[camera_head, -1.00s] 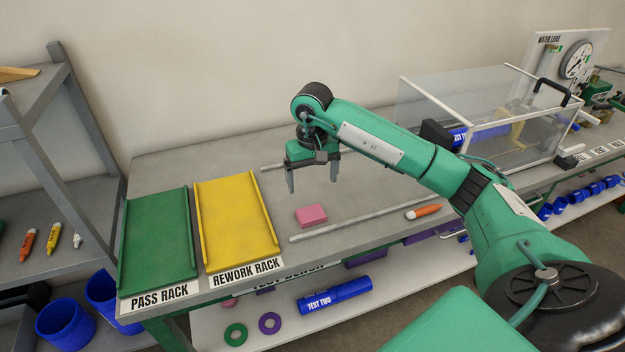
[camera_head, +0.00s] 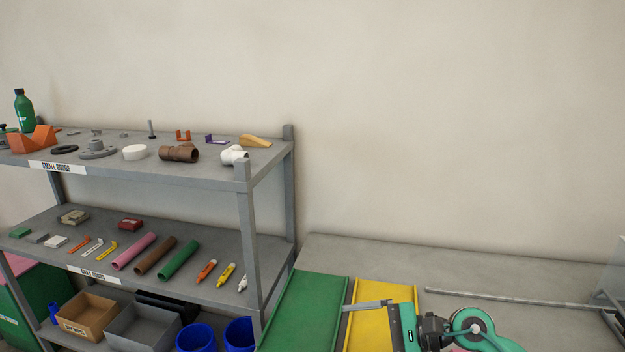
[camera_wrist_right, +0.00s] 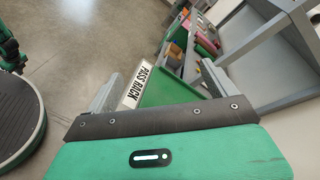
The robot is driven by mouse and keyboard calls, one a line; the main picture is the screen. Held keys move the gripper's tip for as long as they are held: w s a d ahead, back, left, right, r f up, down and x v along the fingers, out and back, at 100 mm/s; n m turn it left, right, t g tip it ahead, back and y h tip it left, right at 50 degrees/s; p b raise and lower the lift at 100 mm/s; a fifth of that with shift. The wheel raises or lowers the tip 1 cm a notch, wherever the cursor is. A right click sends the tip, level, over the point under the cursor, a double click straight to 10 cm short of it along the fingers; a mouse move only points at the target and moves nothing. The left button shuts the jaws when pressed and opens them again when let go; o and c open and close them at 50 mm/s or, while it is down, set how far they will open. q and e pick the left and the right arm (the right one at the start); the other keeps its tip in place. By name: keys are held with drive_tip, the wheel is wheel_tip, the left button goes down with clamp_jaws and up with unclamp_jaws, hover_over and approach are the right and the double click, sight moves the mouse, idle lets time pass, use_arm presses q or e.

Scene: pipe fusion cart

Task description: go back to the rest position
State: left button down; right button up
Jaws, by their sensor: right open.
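My right gripper (camera_head: 366,307) is at the bottom edge of the head view, over the yellow rework rack (camera_head: 382,292). One finger points left; the rest is cut off by the frame. In the right wrist view the two fingers of my right gripper (camera_wrist_right: 161,71) stand wide apart with nothing between them. The green pass rack (camera_head: 305,312) lies just left of the yellow one; its label (camera_wrist_right: 139,88) shows between the fingers in the wrist view. My left gripper is in neither view.
A grey shelf unit (camera_head: 215,173) with fittings, pipes and markers stands left of the bench. Blue cups (camera_head: 196,338) and boxes (camera_head: 88,313) fill its bottom. A metal rail (camera_head: 520,298) lies on the bench (camera_head: 345,250) at right. The wall behind is bare.

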wheel_tip(320, 180, up, 6)
drive_tip(key=a+m+t+y, duration=0.1)
drive_tip(key=m+t+y, duration=0.4)
drive_tip(key=m, duration=0.6)
drive_tip(key=w+d+m+t+h, duration=0.1)
drive_tip(key=d+m+t+h, duration=0.5)
drive_tip(key=m+t, duration=0.75)
drive_tip(key=s+d+f+m+g+h, duration=0.2)
drive_tip(key=d+f+m+h, duration=0.4)
drive_tip(key=m, duration=0.6)
drive_tip(key=s+d+f+m+g+h, duration=0.2)
drive_tip(key=d+f+m+g+h, duration=0.1)
drive_tip(key=f+m+h, duration=0.65)
drive_tip(key=s+f+m+g+y, duration=0.1)
drive_tip(key=s+f+m+g, duration=0.55)
drive_tip(key=s, duration=0.45)
drive_tip(key=s+f+m+g+y, duration=0.1)
drive_tip(key=s+f+m+g, duration=0.55)
drive_tip(key=s, duration=0.45)
wheel_tip(320, 180, down, 30)
drive_tip(key=f, duration=0.1)
drive_tip(key=s+d+f+g, duration=0.2)
drive_tip(key=s+d+f, duration=0.1)
drive_tip(key=s+f, duration=1.6)
drive_tip(key=shift+s+d, duration=0.15)
drive_tip(key=shift+s, duration=0.25)
